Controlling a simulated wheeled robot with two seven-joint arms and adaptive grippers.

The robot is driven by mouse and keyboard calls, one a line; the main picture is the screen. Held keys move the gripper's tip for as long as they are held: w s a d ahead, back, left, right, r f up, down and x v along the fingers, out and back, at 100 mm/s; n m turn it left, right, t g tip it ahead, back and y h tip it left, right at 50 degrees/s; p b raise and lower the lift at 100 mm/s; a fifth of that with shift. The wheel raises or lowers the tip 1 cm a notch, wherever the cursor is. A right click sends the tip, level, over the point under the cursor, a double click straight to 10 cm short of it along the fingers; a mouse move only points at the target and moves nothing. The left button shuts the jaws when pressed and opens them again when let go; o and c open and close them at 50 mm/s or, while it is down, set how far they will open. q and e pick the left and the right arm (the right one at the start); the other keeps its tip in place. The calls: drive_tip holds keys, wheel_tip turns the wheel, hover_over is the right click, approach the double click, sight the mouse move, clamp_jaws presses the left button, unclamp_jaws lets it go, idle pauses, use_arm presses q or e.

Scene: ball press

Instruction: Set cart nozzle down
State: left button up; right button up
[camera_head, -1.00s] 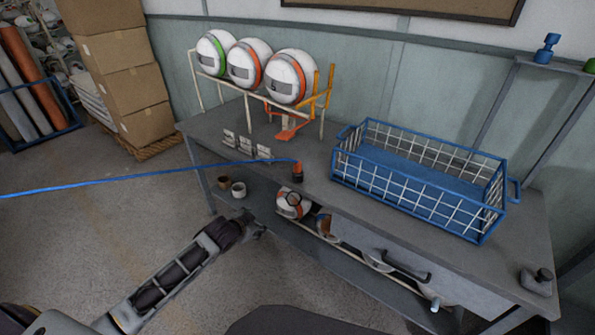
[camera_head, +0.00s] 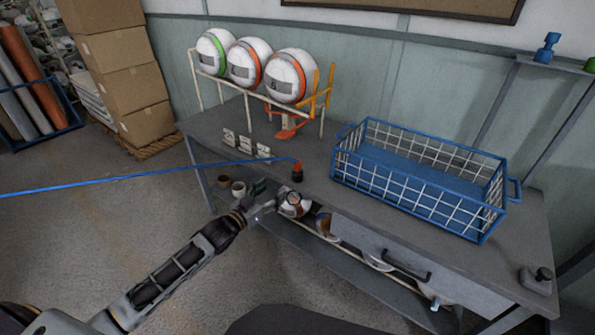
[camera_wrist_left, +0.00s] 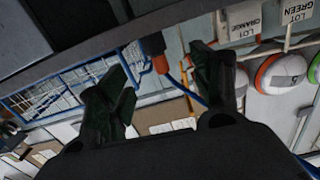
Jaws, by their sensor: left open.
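The nozzle (camera_head: 297,166), orange-red on top, stands upright in a dark base at the front edge of the grey workbench. A blue hose (camera_head: 150,175) runs from its top to the left. My left gripper (camera_head: 272,196) is open and empty, just in front of the bench edge, below and left of the nozzle. In the left wrist view, its dark green fingers (camera_wrist_left: 160,90) are spread, and the orange nozzle (camera_wrist_left: 152,46) shows beyond and between them, apart from both. My right gripper is not in view.
A blue wire basket (camera_head: 420,180) stands on the bench at right. Striped balls (camera_head: 246,63) sit on a rack at the back. Small label cards (camera_head: 246,145) stand left of the nozzle. More balls and cups (camera_head: 238,188) are on the lower shelf. A drawer (camera_head: 385,255) is under the bench.

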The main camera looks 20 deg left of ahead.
use_arm(q)
drive_tip(key=shift+d+r, duration=0.15)
drive_tip(key=shift+r, duration=0.25)
drive_tip(key=shift+w, duration=0.1)
drive_tip(key=b, duration=0.1)
approach(294, 171)
drive_tip(key=shift+w, duration=1.45)
drive_tip(key=shift+w+d+f+b, duration=0.2)
drive_tip(key=shift+w+d+b, duration=0.15)
drive_tip(key=shift+w+d, duration=0.65)
drive_tip(key=shift+w, duration=0.35)
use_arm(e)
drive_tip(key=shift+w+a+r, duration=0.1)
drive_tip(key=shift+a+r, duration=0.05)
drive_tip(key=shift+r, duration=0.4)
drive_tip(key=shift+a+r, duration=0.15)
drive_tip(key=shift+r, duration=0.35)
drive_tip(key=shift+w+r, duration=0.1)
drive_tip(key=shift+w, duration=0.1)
use_arm(q)
drive_tip(key=shift+w, duration=0.1)
